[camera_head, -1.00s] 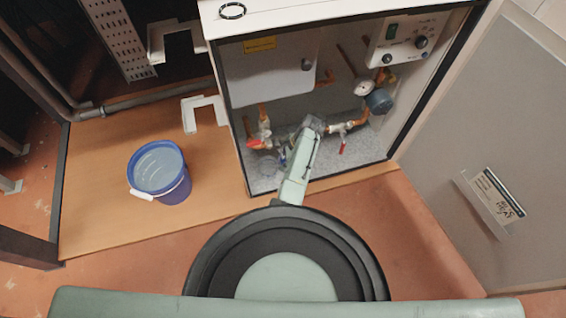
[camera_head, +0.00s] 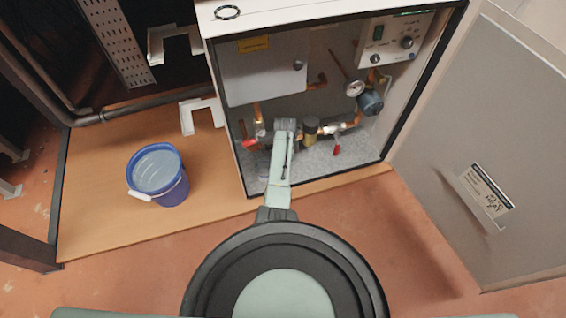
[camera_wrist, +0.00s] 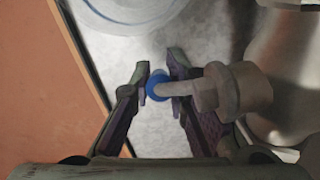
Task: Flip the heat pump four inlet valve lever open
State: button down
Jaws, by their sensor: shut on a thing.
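The open heat pump cabinet (camera_head: 225,95) holds copper pipes and valves. A red lever (camera_head: 249,143) is at its left and another red lever (camera_head: 336,150) hangs down at its right. My gripper (camera_head: 285,124) is inside the cabinet between them, and my arm hides part of the piping. In the wrist view my gripper (camera_wrist: 161,75) has its two fingers on either side of a small blue lever end (camera_wrist: 157,85). A grey stem joins it to a metal valve fitting (camera_wrist: 235,92). I cannot read any label numbering this valve.
The cabinet door (camera_head: 490,130) stands open at the right. A blue bucket (camera_head: 158,178) of water stands on the wooden board at the left. A gauge (camera_head: 355,88) and a control panel (camera_head: 395,40) are at the cabinet's right side.

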jog(key=shift+d+r+h+p, duration=0.2)
jog(key=shift+h+p, duration=0.1)
jog(key=shift+h, duration=0.3)
jog(key=c, duration=1.6)
grip_release()
jog(key=shift+o, duration=0.2)
jog(key=shift+w+r, duration=0.1)
jog(key=r, duration=0.4)
jog(key=s+a+r, duration=0.1)
jog(key=r, duration=0.2)
jog(key=shift+r, duration=0.1)
jog(key=shift+d+r, duration=0.1)
jog(key=shift+r, duration=0.05)
